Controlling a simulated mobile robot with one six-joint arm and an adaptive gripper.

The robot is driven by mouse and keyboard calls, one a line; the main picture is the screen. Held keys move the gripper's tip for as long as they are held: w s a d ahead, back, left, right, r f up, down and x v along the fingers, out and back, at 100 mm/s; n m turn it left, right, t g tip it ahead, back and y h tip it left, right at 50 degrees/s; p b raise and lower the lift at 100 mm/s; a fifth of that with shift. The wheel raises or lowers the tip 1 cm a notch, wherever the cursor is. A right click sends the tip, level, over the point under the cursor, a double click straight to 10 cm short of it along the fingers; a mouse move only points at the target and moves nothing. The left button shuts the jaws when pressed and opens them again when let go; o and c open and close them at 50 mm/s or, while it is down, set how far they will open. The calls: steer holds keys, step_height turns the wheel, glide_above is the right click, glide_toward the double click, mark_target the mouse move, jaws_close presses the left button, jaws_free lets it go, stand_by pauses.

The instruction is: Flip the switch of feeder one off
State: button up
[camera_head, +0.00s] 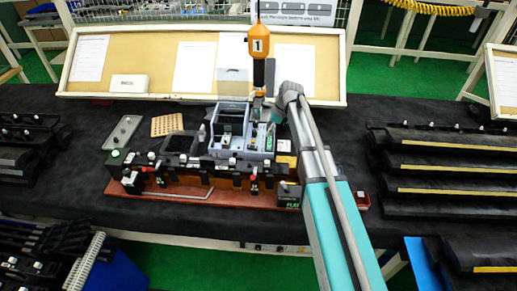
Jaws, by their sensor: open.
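An orange body marked "1" (258,42) hangs upright above the middle of the table, with a dark lower part below it. A grey boxy fixture (229,113) stands under it. Which part is the switch of feeder one is too small to tell. My arm reaches in from the lower right. My gripper (274,121) is small in view at the arm's far end, beside the right part of the grey fixture. It is open, and I see nothing held in it. Its fingertips are partly lost against the fixture, and I cannot tell whether they touch anything.
A reddish-brown base (180,194) carries several black blocks and knobs along the front. A dark box with green lettering (289,196) stands at its right end. Black stepped racks (440,164) fill the right side. A tan board with papers (135,60) leans behind.

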mark_target(257, 148)
steer(key=shift+b+x, duration=4.45)
steer(key=shift+x, duration=0.7)
